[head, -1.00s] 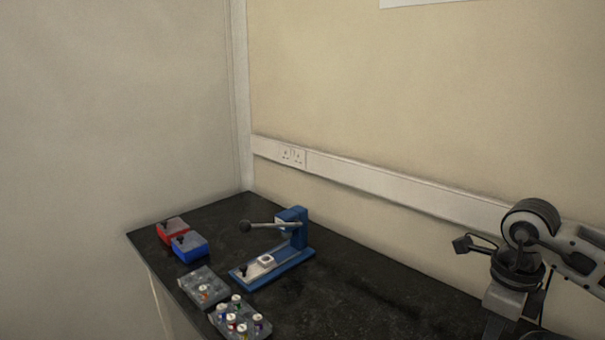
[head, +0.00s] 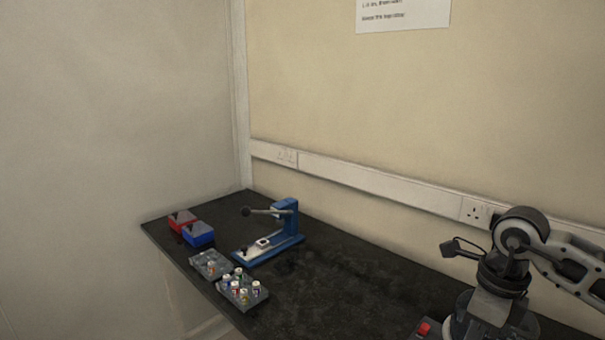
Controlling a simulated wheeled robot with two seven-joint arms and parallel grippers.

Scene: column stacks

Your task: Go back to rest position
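Neither of my grippers is in the head view, so whether they are open or shut is hidden. The black bench (head: 330,285) runs along the wall in front of me. On its far part stands a blue press (head: 286,222) with a long lever ending in a dark knob. A small pale piece (head: 263,243) sits on the press base. A red box (head: 181,221) and a blue box (head: 199,234) stand to its left. In front are a grey tray (head: 201,270) with a few small pieces and a second tray (head: 236,302) with several white-capped vials.
A grey and black jointed arm (head: 522,236) stands at the right of the bench, with a red button (head: 424,328) beside its base. A white trunking rail (head: 380,188) with sockets runs along the wall. The middle of the bench is clear.

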